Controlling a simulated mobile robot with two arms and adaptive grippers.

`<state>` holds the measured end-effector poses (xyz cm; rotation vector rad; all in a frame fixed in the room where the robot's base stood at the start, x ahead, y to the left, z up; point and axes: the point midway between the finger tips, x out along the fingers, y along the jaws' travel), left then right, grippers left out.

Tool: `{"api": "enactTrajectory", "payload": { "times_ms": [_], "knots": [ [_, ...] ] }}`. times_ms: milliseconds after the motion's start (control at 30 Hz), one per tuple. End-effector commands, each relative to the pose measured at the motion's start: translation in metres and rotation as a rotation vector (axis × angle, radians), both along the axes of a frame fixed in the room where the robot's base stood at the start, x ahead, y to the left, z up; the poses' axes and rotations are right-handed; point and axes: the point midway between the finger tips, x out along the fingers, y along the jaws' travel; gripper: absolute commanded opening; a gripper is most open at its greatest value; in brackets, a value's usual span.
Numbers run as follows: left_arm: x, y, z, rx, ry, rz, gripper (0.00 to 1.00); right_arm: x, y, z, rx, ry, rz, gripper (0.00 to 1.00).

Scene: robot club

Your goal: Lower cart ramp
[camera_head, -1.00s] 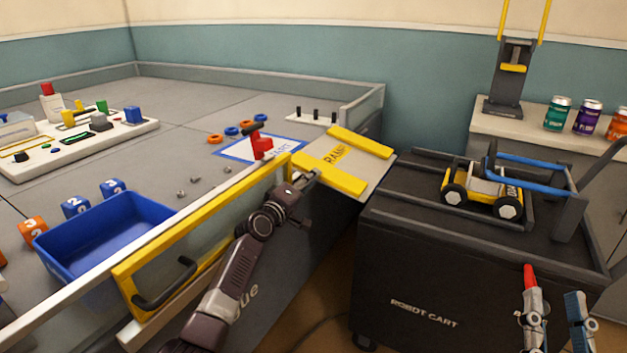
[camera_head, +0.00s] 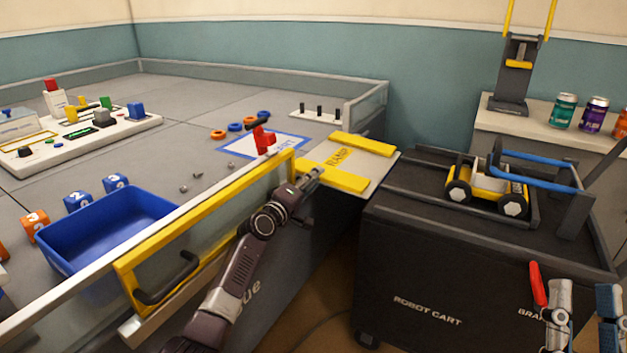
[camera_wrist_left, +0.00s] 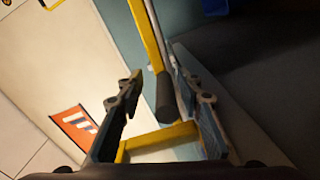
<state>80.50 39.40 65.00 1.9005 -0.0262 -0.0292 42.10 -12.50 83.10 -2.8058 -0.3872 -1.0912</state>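The ramp (camera_head: 368,168) is a pale plate with yellow side strips and lettering. It spans from the corner of the field table (camera_head: 215,207) towards the dark robot cart (camera_head: 400,270), its outer edge close to the cart's near left edge. My left gripper (camera_head: 312,178) is at the ramp's near yellow strip; contact is unclear. In the left wrist view its fingers (camera_wrist_left: 163,110) are apart, with a dark rod end (camera_wrist_left: 166,98) and yellow bars seen between and beyond them. My right gripper (camera_head: 582,310) is low at the right, fingers apart, a red piece by one finger.
A small yellow wheeled robot (camera_head: 487,188) sits on the cart beside a blue handle bar (camera_head: 540,170). A yellow-framed panel with a black handle (camera_head: 167,280) runs along the table's front. A blue bin (camera_head: 110,230) and a red lever (camera_head: 264,140) are on the table.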

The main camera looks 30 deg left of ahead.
Motion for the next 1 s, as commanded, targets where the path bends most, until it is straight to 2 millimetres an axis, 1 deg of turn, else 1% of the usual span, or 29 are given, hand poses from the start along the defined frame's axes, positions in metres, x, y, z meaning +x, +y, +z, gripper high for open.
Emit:
{"api": "enactTrajectory", "payload": {
  "times_ms": [33,233,367,467,567,800,900,1000],
  "knots": [
    [0.0,0.001,0.004,0.0,-0.007,0.002,0.32,0.0,0.0,0.0,0.0,0.0,0.0,0.29],
    [-0.001,0.001,0.005,-0.001,-0.009,0.002,0.32,0.0,0.0,0.0,0.001,0.0,0.001,0.29],
    [-0.009,0.001,0.004,-0.001,-0.01,0.001,0.32,0.0,0.0,0.0,0.001,0.0,0.001,0.29],
    [-0.021,0.001,0.003,-0.001,-0.009,0.0,0.32,0.0,0.0,0.0,0.001,0.0,0.001,0.29],
    [-0.039,0.001,0.003,-0.001,-0.007,0.001,0.32,0.0,0.0,0.0,0.001,0.0,0.001,0.29],
    [-0.084,0.003,0.002,-0.001,-0.004,0.001,0.32,0.0,0.0,0.0,0.001,0.0,0.001,0.29],
    [-0.099,0.003,0.002,-0.001,-0.003,0.001,0.32,0.0,0.0,0.0,0.001,0.0,0.001,0.29],
    [-0.111,0.004,0.001,-0.001,-0.001,0.001,0.32,0.0,0.0,0.0,0.001,0.0,0.001,0.29]
  ]
}}
